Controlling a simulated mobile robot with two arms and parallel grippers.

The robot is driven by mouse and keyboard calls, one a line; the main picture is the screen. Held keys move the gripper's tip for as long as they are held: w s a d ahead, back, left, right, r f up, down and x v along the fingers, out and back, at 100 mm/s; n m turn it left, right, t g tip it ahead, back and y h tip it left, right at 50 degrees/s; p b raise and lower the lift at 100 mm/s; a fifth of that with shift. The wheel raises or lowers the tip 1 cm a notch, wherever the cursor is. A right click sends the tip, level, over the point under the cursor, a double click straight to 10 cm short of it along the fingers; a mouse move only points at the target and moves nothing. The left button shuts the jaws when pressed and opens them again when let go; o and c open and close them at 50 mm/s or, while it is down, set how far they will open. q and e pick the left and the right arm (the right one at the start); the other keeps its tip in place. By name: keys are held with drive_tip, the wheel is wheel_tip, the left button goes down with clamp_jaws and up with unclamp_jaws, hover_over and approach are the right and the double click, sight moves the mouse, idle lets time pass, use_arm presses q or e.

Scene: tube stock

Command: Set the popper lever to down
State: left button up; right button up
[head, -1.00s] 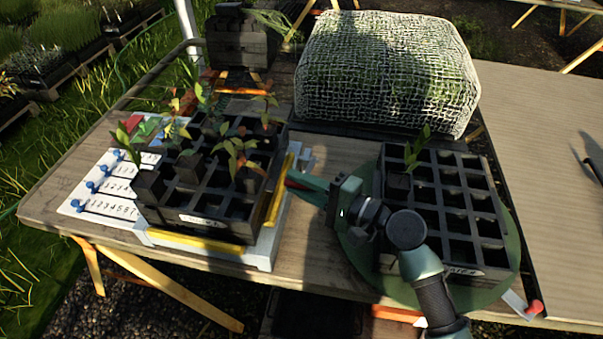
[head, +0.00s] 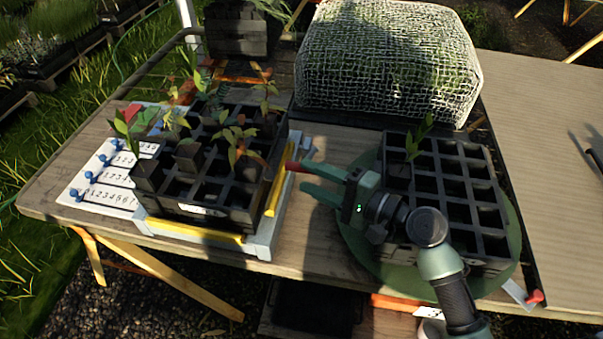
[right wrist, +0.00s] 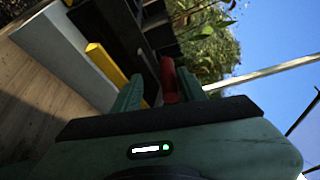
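The popper lever shows as a red handle (head: 291,166) at the right side of the pale grey popper base (head: 262,240), under the left tray (head: 218,212). In the right wrist view the red handle (right wrist: 169,80) stands beyond my palm, between the two green fingers and closer to the right one. My right gripper (head: 302,178) is open, its fingertips pointing left towards the base. The upper fingertip is close to the handle; I cannot tell whether they touch. The handle's lower end is hidden. My left gripper is not in view.
Yellow bars (head: 194,229) edge the popper base. A second black tray (head: 462,253) sits on a green round plate (head: 372,268) below my right arm. A mesh-covered block (head: 390,65) stands behind.

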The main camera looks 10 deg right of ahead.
drive_tip(key=shift+b+v, duration=0.35)
drive_tip(key=shift+v, duration=1.95)
